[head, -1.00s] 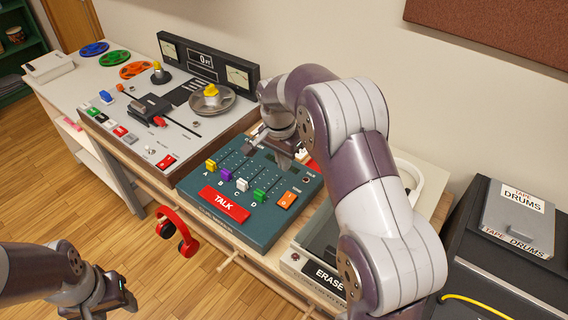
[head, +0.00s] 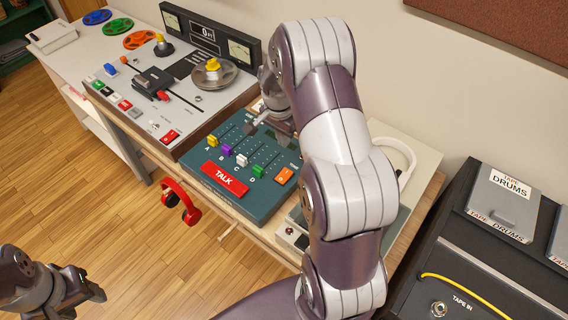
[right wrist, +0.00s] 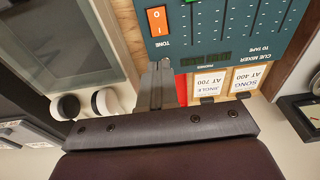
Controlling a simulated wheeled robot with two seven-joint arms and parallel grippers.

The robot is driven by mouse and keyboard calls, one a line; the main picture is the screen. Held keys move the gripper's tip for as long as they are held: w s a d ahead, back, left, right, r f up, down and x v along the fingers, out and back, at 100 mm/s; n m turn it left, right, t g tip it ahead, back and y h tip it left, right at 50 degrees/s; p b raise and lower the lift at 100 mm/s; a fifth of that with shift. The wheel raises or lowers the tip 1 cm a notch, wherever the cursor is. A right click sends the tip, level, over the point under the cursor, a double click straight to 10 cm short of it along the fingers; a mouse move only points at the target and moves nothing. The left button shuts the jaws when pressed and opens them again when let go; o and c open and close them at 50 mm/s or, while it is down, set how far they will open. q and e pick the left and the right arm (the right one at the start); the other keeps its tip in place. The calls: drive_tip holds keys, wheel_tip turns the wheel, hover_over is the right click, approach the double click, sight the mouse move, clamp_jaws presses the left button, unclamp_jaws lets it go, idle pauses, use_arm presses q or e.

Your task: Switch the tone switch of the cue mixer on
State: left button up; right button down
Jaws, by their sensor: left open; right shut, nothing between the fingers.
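The cue mixer (head: 262,207) is a teal sloped panel with coloured faders and a red TALK button (head: 224,179). I cannot tell which side is pressed. My right gripper (right wrist: 160,64) is shut and empty, its tips by the mixer's back edge, apart from the switch. In the head view my right arm partly hides that gripper and the mixer's right side. My left gripper (head: 88,300) is open and empty over the floor at lower left.
A tape console (head: 190,118) with reels and levers stands left of the mixer. Red headphones (head: 180,201) hang at the bench front. Cards marked JINGLE (right wrist: 208,84) and SONG (right wrist: 243,82) lie behind the mixer. A dark TAPE IN cabinet (head: 455,275) stands at right.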

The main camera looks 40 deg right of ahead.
sight(288, 171)
drive_tip(key=f, duration=0.4)
drive_tip(key=d+f+p, duration=0.1)
drive_tip(key=f, duration=0.4)
drive_tip(key=f+p, duration=0.1)
drive_tip(key=f, duration=0.3)
drive_tip(key=shift+w+d+f, duration=0.15)
drive_tip(key=shift+w+d, duration=0.05)
drive_tip(key=shift+d, duration=0.1)
drive_tip(key=shift+f, duration=0.25)
drive_tip(key=shift+f+b, duration=0.35)
drive_tip(key=shift+b, duration=0.1)
drive_tip(key=shift+r, duration=0.2)
